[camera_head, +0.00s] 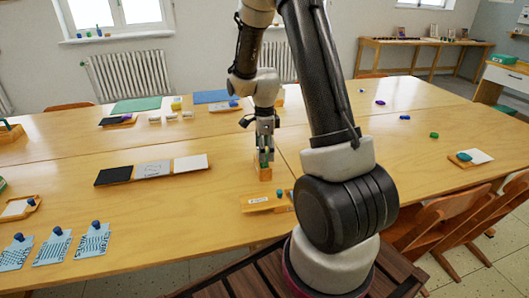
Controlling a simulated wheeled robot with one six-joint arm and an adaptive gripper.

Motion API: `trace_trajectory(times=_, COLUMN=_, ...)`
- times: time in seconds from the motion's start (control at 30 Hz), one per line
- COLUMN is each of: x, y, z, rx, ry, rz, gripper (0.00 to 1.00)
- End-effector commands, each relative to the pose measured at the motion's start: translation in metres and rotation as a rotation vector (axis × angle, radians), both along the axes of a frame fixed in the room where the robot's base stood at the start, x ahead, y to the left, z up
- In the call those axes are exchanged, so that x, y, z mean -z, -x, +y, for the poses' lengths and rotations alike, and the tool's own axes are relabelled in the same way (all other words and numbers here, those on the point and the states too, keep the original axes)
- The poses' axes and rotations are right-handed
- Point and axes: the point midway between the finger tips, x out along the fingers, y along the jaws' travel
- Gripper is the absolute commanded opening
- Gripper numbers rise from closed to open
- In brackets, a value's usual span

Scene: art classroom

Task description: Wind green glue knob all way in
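My gripper (264,156) points straight down over the table, near the middle of the picture. Directly under it stands a small upright orange-brown holder (265,174). A bit of green (264,165) shows at the top of the holder, between or just behind the fingertips; it looks like the green glue knob. The fingers partly cover it, and I cannot tell whether they touch it or are closed on it.
A low wooden block with a white label (258,200) and a blue knob (280,192) lies in front. Dark, grey and white cards on a wooden strip (150,170) lie left. Blue-knobbed printed cards (53,246) sit front left. The right tabletop (440,160) is mostly clear; chairs (450,220) stand along its edge.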

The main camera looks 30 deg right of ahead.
Motion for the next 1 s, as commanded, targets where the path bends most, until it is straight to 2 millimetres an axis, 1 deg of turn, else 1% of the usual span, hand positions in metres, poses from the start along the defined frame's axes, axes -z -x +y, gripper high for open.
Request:
trace_trajectory(times=0.07, x=-0.0001, y=-0.0003, z=-0.0001, rx=0.062, ry=0.000, rz=-0.001, gripper=0.80)
trace_trajectory(times=0.17, x=-0.0001, y=-0.0003, z=-0.0001, rx=0.233, ry=0.000, rz=-0.001, gripper=0.80)
trace_trajectory(times=0.4, x=-0.0001, y=-0.0002, z=-0.0001, rx=0.693, ry=0.000, rz=0.000, gripper=0.80)
trace_trajectory(times=0.53, x=0.0000, y=-0.0001, z=-0.0001, rx=0.896, ry=0.000, rz=0.000, gripper=0.80)
trace_trajectory(times=0.6, x=0.0000, y=-0.0001, z=0.0000, rx=0.959, ry=0.000, rz=0.000, gripper=0.80)
trace_trajectory(times=0.7, x=0.0000, y=0.0000, z=0.0000, rx=0.993, ry=0.000, rz=0.000, gripper=0.80)
trace_trajectory(times=1.0, x=0.0000, y=-0.0003, z=0.0003, rx=0.992, ry=0.000, rz=0.000, gripper=0.80)
